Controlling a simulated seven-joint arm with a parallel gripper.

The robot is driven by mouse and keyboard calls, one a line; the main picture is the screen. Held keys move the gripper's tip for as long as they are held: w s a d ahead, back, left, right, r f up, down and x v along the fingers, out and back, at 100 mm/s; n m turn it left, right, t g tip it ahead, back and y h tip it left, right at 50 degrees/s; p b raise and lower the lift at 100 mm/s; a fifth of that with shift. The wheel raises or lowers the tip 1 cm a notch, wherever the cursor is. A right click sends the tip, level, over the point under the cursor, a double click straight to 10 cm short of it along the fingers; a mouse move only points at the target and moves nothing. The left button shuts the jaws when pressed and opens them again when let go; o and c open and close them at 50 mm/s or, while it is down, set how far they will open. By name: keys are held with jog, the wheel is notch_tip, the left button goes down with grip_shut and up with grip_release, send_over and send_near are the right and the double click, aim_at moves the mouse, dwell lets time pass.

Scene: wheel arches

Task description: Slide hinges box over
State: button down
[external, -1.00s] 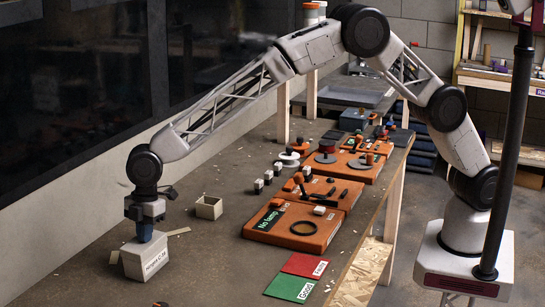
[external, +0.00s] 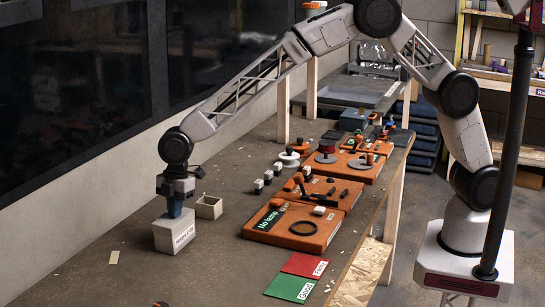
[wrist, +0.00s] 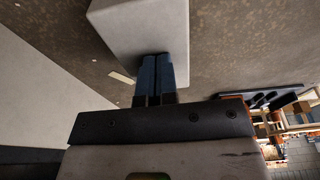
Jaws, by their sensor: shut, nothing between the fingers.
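In the wrist view the dark blue fingers (wrist: 154,72) are side by side at the edge of the pale box (wrist: 140,25). They appear to touch it, but the contact itself is hidden.
A small open box (external: 209,208) stands just right of the hinges box. Orange boards (external: 293,229) with parts lie further right. Red (external: 304,265) and green (external: 290,287) cards lie near the bench edge. A pale strip (external: 114,257) lies on the clear bench at left.

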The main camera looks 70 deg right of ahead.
aim_at(186, 210)
jog(key=d, duration=0.1)
jog(key=d+f, duration=0.1)
jog(key=d, duration=0.3)
jog(key=shift+s+f, duration=0.25)
jog(key=shift+f, duration=0.15)
jog(key=shift+a+r, duration=0.15)
jog(key=shift+r, duration=0.8)
jog(key=shift+w+r, duration=0.1)
jog(key=shift+r, duration=0.05)
jog(key=shift+r, duration=0.15)
jog(key=d, duration=1.2)
jog(key=shift+r, duration=0.1)
